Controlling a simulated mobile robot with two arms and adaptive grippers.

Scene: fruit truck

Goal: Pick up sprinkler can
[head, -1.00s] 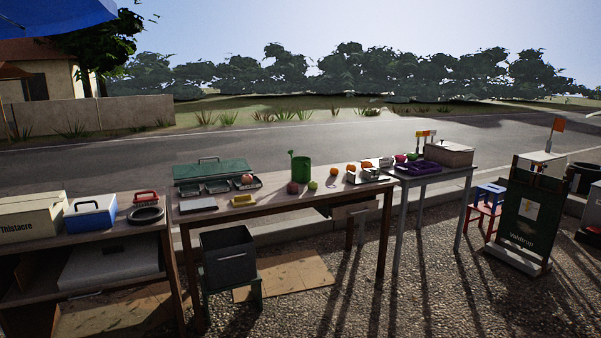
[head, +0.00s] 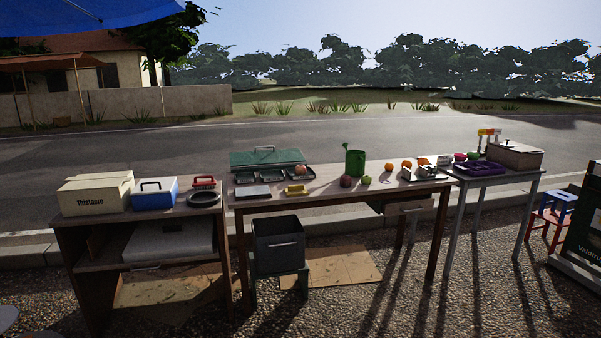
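The green sprinkler can (head: 355,164) stands upright near the back edge of the middle wooden table (head: 330,193). Its spout points up on the left side. A dark red fruit (head: 346,181) and a green fruit (head: 366,180) lie just in front of it. Neither of my grippers is in view.
A green case (head: 267,158), small trays and a yellow item (head: 297,190) are left of the can. Oranges (head: 406,163) and a scale lie right. A left table holds a box (head: 96,194) and blue cooler (head: 155,193). A grey bin (head: 278,244) stands below. Gravel lies in front.

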